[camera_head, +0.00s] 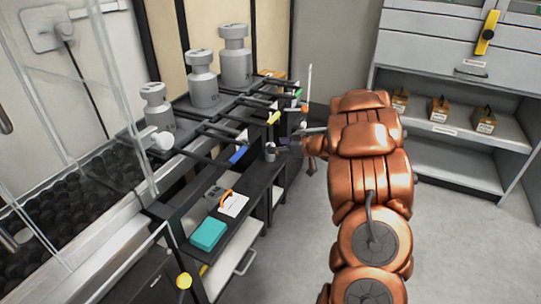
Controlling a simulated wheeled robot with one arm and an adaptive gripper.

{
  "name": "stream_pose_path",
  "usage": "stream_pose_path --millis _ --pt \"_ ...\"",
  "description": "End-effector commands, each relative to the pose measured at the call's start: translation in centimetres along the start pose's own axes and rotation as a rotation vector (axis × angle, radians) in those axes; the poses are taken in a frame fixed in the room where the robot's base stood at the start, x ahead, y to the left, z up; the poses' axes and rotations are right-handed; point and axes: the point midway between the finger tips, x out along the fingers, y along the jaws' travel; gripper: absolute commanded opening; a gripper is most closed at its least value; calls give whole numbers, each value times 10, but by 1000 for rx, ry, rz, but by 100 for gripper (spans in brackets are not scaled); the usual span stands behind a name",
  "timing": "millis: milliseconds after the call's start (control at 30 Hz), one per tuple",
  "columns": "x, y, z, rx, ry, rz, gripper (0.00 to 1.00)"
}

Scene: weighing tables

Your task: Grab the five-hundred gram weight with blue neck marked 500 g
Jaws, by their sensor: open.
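A small grey metal weight (270,153) stands upright on the dark narrow bench in the middle of the picture. Its neck colour and any 500 g marking are too small to read. My gripper (284,146) is just to the right of this weight, at the end of my copper-coloured arm. It is open, and its fingers are small and dark here. I cannot tell whether they touch the weight or reach around it.
Three large grey weights (203,80) stand on the rack behind. Blue (239,155) and yellow (273,118) pieces are on its bars. A teal box (208,233) and a white pad (233,205) lie nearer on the bench. Shelves (460,150) with small boxes stand right.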

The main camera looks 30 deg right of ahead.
Motion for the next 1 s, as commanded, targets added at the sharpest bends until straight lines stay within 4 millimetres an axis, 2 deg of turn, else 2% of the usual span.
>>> stream_pose_path --millis 200,300,567,1000 --pt "31 1 4 -1 0 -1 64" --pt "40 2 4 -1 -2 2 64" --pt "41 3 2 1 -2 4 63" --pt "41 3 2 1 -1 4 17"
